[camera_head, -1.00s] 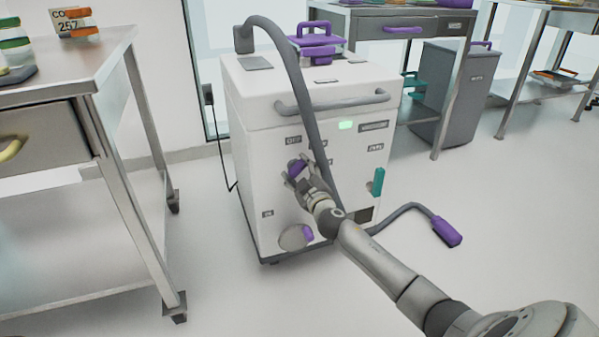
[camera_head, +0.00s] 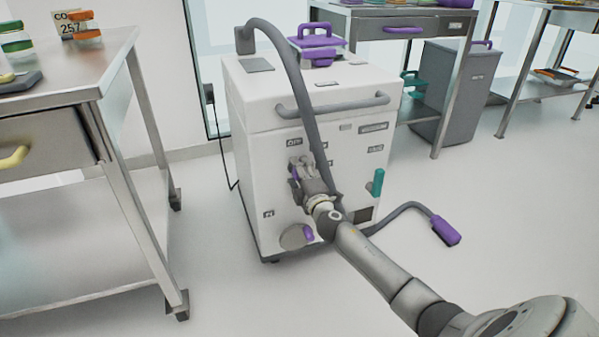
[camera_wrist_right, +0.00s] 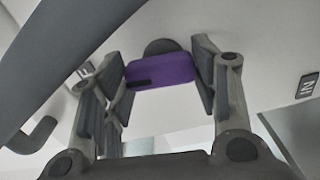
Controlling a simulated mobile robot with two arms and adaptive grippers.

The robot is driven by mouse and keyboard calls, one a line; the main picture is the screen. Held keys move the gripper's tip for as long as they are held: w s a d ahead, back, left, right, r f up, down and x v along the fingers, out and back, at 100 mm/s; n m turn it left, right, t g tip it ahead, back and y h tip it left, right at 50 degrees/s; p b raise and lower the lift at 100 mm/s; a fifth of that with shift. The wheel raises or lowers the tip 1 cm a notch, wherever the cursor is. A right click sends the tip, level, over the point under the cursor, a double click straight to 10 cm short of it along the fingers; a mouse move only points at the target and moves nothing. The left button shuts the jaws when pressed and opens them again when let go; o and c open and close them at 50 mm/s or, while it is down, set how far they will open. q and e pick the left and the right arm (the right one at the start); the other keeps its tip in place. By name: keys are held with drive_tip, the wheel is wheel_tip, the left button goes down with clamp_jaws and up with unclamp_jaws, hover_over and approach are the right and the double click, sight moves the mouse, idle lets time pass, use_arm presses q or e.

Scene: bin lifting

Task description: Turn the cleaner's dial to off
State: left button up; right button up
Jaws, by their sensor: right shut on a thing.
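The cleaner (camera_head: 345,95) is a white box-shaped machine with a grey handle and a grey hose. Its purple dial (camera_head: 295,174) is on the front, below a small dark label, mostly hidden by my right gripper (camera_head: 300,172). In the right wrist view the dial (camera_wrist_right: 162,71) is a purple bar on a dark round base, between the two fingers of my right gripper (camera_wrist_right: 160,80). The indicator (camera_head: 346,127) on the cleaner's front is grey and unlit. My left gripper is not in view.
A steel table (camera_head: 75,75) stands close at the left. A teal handle (camera_head: 377,182) and a round port with a purple tab (camera_head: 308,233) are on the cleaner's front. A purple-ended hose (camera_head: 446,231) lies on the floor at the right. A grey bin (camera_head: 455,95) stands behind.

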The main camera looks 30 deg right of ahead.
drive_tip(key=shift+n, duration=0.6)
drive_tip(key=shift+f, duration=0.1)
drive_tip(key=o, duration=1)
drive_tip(key=v, duration=1.2)
